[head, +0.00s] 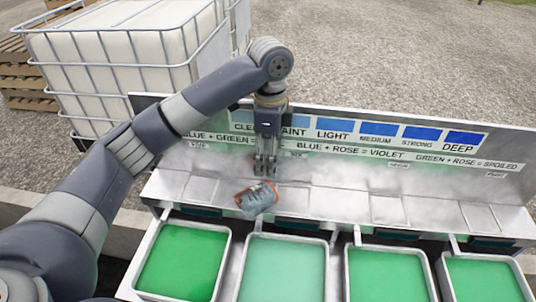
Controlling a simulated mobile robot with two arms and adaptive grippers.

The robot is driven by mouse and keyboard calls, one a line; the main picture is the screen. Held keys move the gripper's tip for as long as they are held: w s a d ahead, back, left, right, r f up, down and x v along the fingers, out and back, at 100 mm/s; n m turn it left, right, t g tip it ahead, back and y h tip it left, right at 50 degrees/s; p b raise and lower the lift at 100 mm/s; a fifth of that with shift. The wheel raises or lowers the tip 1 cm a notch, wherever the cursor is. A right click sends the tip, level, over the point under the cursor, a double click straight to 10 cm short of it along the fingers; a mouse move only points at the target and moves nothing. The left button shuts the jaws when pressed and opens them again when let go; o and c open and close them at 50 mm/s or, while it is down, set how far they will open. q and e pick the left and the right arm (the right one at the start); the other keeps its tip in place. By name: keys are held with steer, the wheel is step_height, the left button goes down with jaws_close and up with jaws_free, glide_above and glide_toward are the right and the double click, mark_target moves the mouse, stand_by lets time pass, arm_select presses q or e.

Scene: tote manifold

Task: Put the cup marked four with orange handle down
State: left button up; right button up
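A small grey, translucent cup (258,201) with orange along its upper edge is tilted at the metal ledge, above the second tray from the left. I cannot read a number on it or clearly separate its handle from the orange edge. My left gripper (265,172) points down directly above the cup, with its fingertips at or just above the orange part. The fingers look close together, but I cannot tell whether they grip the cup or whether the cup rests on the ledge. My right gripper is not in view.
Several metal trays of green liquid (184,262) line the front; the second tray (282,268) is paler. A metal back panel (513,153) carries blue swatches and lettering. The ledge right of the cup (385,210) is free. A caged white tank (120,50) stands behind left.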

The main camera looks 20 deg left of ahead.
arm_select(q)
steer(key=shift+w+r, duration=0.3)
steer(key=shift+r, duration=0.1)
steer(key=shift+c, duration=0.3)
steer(key=shift+r, duration=0.2)
steer(key=shift+o, duration=1)
step_height(320, 180, up, 10)
steer(key=shift+s+r, duration=0.1)
steer(key=shift+r, duration=0.35)
steer(key=shift+s, duration=0.1)
steer(key=shift+f, duration=0.1)
